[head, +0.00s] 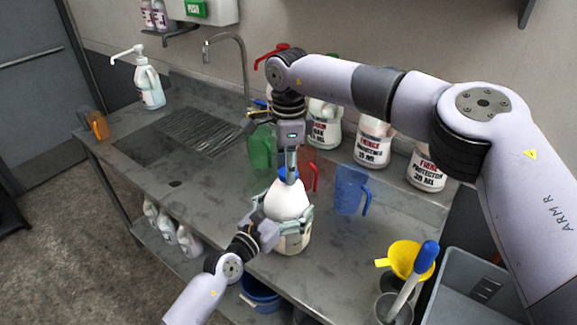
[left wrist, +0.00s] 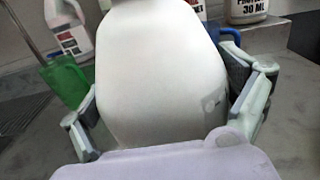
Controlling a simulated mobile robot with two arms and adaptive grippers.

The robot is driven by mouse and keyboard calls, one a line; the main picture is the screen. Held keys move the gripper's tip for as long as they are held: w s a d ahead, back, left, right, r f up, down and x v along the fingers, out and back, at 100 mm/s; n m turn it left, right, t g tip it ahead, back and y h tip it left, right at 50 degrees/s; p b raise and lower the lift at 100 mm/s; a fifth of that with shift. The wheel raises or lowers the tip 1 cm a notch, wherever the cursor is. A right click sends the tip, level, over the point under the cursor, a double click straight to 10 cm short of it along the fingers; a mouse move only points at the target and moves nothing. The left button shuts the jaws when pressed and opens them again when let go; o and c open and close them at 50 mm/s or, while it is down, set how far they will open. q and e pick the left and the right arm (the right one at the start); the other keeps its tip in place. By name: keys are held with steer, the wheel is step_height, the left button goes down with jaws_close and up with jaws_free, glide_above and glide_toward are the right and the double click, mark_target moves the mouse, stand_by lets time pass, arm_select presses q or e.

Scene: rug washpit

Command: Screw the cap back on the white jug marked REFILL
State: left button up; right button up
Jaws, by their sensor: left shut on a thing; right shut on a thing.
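The white jug (head: 287,200) stands upright on the steel counter. Its REFILL marking cannot be seen from here. My left gripper (head: 284,222) is shut around the jug's body, and in the left wrist view its fingers sit on both sides of the white jug (left wrist: 155,75). My right gripper (head: 291,170) points down from above, shut on the blue cap (head: 284,173). The cap is at the jug's top, over the neck; the fingers partly hide it, and I cannot tell whether it is threaded. The jug's top is cut off in the left wrist view.
A green pitcher (head: 262,148), red pitcher (head: 307,172) and blue pitcher (head: 350,190) stand close behind the jug. Labelled white jugs (head: 373,145) line the wall. A yellow funnel (head: 405,258) is at the front right.

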arm_select(q)
steer(key=shift+f, duration=0.15)
arm_select(e)
steer(key=m, duration=1.9)
steer(key=shift+m, duration=0.4)
steer(key=o, duration=1.4)
step_height(320, 180, up, 12)
steer(key=shift+f, duration=0.1)
